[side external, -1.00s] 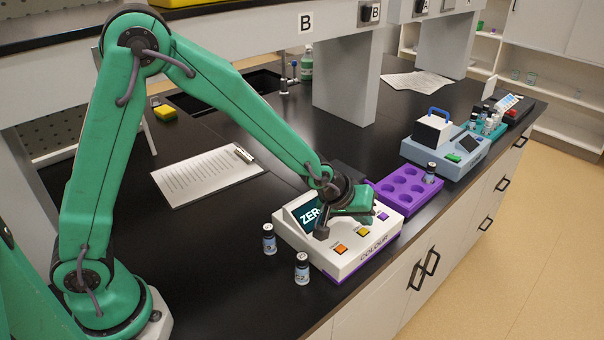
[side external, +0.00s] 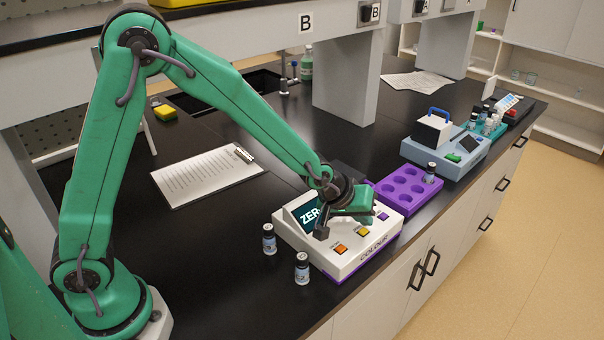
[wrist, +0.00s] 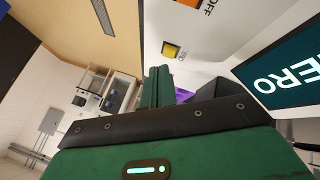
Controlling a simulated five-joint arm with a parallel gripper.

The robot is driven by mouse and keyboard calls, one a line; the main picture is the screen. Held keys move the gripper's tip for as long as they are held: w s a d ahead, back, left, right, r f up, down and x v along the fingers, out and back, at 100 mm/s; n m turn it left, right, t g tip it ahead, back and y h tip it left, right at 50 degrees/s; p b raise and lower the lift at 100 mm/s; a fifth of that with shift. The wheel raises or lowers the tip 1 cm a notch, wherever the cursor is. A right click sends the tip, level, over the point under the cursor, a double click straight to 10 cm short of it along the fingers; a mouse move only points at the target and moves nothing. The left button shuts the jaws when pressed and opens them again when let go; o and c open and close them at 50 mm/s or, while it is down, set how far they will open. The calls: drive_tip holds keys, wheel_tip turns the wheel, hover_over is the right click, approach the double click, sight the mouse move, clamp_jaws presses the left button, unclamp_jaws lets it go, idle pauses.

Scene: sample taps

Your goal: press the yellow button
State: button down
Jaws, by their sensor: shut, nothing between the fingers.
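The yellow button (side external: 363,232) is on the sloped white top of the colour meter (side external: 318,250), between an orange button (side external: 340,248) and a purple button (side external: 383,216). My gripper (side external: 372,207) is over the meter's top, behind the yellow button in the side view. In the wrist view the yellow button (wrist: 171,50) is uncovered, just beyond the tips of my shut, empty fingers (wrist: 158,72). A gap to it seems to show, but its height is hard to tell. The fingers partly hide the purple button (wrist: 183,95).
Two small vials (side external: 269,240) (side external: 302,269) stand close to the meter's left side. A purple rack (side external: 397,190) is just behind it. A clipboard (side external: 205,178) lies on the bench to the left. The meter's lit screen (side external: 306,213) is partly covered by my wrist.

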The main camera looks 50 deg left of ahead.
sight(360, 232)
drive_tip(key=shift+f, duration=0.8)
idle(1.2)
drive_tip(key=shift+r, duration=0.8)
drive_tip(key=shift+r, duration=0.1)
drive_tip(key=shift+r, duration=2.4)
